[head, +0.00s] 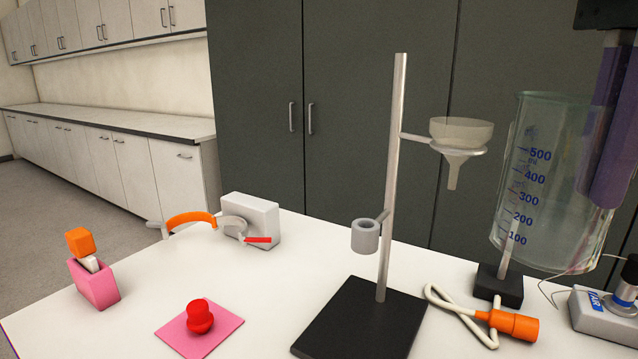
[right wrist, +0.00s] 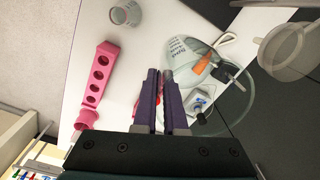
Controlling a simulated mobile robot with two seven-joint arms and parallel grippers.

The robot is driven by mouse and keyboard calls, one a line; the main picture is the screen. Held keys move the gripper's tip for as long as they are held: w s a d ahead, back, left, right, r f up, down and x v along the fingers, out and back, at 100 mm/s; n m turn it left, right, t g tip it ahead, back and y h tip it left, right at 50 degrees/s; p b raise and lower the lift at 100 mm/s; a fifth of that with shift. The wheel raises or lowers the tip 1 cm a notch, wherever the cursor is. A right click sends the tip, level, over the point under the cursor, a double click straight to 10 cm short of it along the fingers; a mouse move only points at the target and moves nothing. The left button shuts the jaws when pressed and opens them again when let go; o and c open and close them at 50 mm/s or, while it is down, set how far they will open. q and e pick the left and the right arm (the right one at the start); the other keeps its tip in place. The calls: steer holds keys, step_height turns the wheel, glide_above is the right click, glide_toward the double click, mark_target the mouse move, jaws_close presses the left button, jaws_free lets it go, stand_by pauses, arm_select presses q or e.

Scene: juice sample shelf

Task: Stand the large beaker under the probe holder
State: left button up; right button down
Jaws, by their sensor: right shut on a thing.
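The large clear beaker (head: 530,205) with blue marks up to 500 is at the right of the head view, roughly upright. My right gripper (head: 602,192) points down with its purple fingers shut on the beaker's right wall. The beaker seems to hang above the table; its glass also shows in the right wrist view (right wrist: 196,62) beside the fingers (right wrist: 160,76). A metal stand carries a funnel (head: 460,135) and, lower down, a grey ring holder (head: 365,236). I cannot tell whether that ring is the probe holder. My left gripper is out of view.
The stand's black base (head: 355,322) takes up the middle front. An orange-ended cable (head: 510,325), a small black base (head: 497,288) and a grey device (head: 598,315) lie near the beaker. A pink rack (right wrist: 95,85) shows in the wrist view. The table's left middle has free room.

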steer(key=s+r+n+p, duration=0.3)
steer(key=r+n+p, duration=0.3)
steer(key=r+p, duration=0.6)
steer(key=s+a+r+n+p, duration=0.1)
steer(key=s+r+n+p, duration=0.2)
steer(key=r+n+p, duration=0.4)
steer(key=s+a+r+n+p, duration=0.1)
steer(key=s+r+n+p, duration=0.2)
steer(key=r+p, duration=1.6)
steer(key=n+p, duration=0.3)
steer(key=shift+n, duration=0.3)
steer(key=shift+s, duration=0.1)
